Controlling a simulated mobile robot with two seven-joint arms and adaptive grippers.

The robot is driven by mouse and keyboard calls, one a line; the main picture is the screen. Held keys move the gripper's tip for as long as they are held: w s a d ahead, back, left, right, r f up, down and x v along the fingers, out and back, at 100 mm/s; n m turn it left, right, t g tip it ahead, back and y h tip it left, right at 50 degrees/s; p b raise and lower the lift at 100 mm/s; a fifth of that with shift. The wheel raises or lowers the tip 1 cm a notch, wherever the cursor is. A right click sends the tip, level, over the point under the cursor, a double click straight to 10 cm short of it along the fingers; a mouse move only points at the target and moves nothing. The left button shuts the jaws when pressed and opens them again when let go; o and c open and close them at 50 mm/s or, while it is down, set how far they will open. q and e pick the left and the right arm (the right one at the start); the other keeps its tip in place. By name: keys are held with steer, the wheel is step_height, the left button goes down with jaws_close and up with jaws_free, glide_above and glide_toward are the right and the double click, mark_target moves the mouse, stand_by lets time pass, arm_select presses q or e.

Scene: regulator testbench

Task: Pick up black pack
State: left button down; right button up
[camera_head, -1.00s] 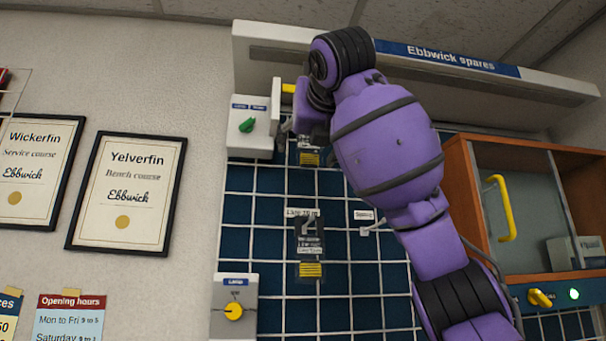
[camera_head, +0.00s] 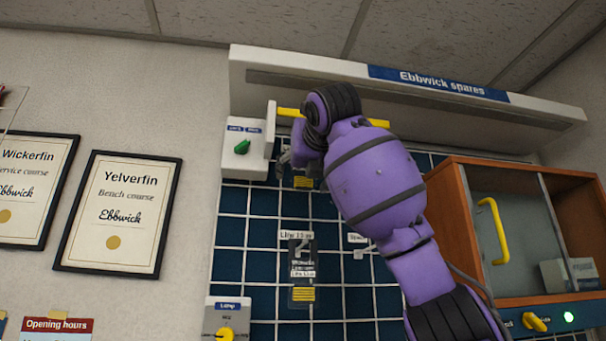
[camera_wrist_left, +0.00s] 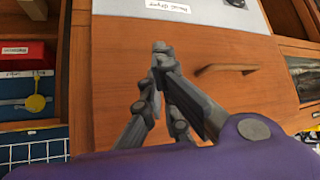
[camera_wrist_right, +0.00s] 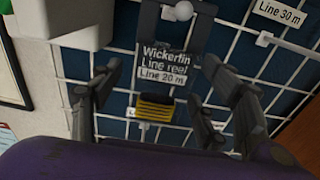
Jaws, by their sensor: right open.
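A black pack (camera_wrist_right: 170,75) labelled "Wickerfin Line reel Line 20 m", with a yellow striped block, hangs on the wall grid in the right wrist view. In the head view only its lower part (camera_head: 303,182) shows, beside my right gripper (camera_head: 287,158). My right gripper (camera_wrist_right: 160,108) is open, its fingers to either side of the pack and apart from it. A second black pack (camera_head: 303,268) hangs lower on the grid. My left gripper (camera_wrist_left: 157,58) appears shut and empty in front of a wooden cabinet, only in the left wrist view.
A white box with a green knob (camera_head: 242,147) is left of my right gripper. A white spares shelf (camera_head: 300,66) is above. A wooden cabinet (camera_head: 450,215) with a yellow handle stands right. The grid (camera_head: 232,230) has free room at lower left.

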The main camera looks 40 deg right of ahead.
steer(key=c, duration=1.3)
